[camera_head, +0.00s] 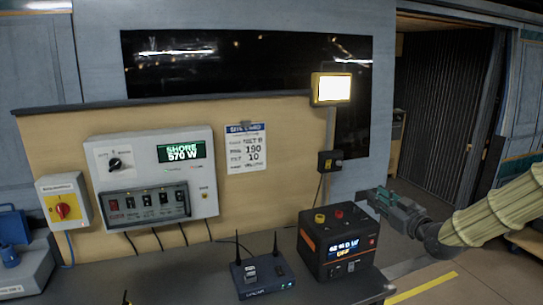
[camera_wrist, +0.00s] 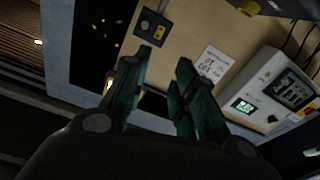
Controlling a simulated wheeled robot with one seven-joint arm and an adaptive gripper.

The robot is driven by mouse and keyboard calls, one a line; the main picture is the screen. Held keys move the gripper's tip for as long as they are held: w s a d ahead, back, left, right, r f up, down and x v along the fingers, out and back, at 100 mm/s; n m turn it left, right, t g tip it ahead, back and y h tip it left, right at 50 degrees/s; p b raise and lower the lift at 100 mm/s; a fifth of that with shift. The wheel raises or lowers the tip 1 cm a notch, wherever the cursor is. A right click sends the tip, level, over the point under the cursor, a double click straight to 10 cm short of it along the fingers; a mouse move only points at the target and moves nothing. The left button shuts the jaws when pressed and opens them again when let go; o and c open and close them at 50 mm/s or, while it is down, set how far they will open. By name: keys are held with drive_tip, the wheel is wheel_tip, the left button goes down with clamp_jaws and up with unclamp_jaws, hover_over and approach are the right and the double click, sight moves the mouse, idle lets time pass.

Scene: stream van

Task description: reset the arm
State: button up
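My gripper (camera_head: 382,196) is at the right in the head view, at the end of my beige-sleeved arm. It points left, toward the space just behind and right of the black power box, and looks apart from the box. In the wrist view my gripper (camera_wrist: 163,62) shows two dark green fingers with a clear gap between them. It is open, with nothing between the fingers.
A black power box (camera_head: 338,240) and a router (camera_head: 262,273) with antennas stand on the dark counter (camera_head: 200,282). A panel (camera_head: 150,172) reading SHORE 570 W and a red-yellow switch (camera_head: 63,205) are on the wall. A lit lamp (camera_head: 331,88) hangs above. A doorway opens right.

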drive_tip(key=s+a+f+m+g+h, duration=0.1)
drive_tip(key=s+a+f+g, duration=0.35)
drive_tip(key=f, duration=0.75)
drive_tip(key=s+a+f+m+g+h, duration=0.1)
drive_tip(key=s+f+m, duration=0.1)
drive_tip(key=s+f, duration=0.75)
drive_tip(key=s+a+f+m+g+h, duration=0.1)
drive_tip(key=s+a+f+g, duration=0.3)
drive_tip(key=f, duration=0.9)
drive_tip(key=s+f+m+g+h, duration=0.1)
drive_tip(key=s+f, duration=0.4)
drive_tip(key=s, duration=0.6)
drive_tip(key=s+f+m+g+h, duration=0.1)
drive_tip(key=s+f+g, duration=0.3)
drive_tip(key=s, duration=0.8)
drive_tip(key=s+f+m+g+h, duration=0.1)
drive_tip(key=s+f+g, duration=0.1)
drive_tip(key=s+f, duration=0.4)
drive_tip(key=s, duration=0.5)
drive_tip(key=shift+s+f, duration=0.25)
drive_tip(key=shift+f, duration=0.1)
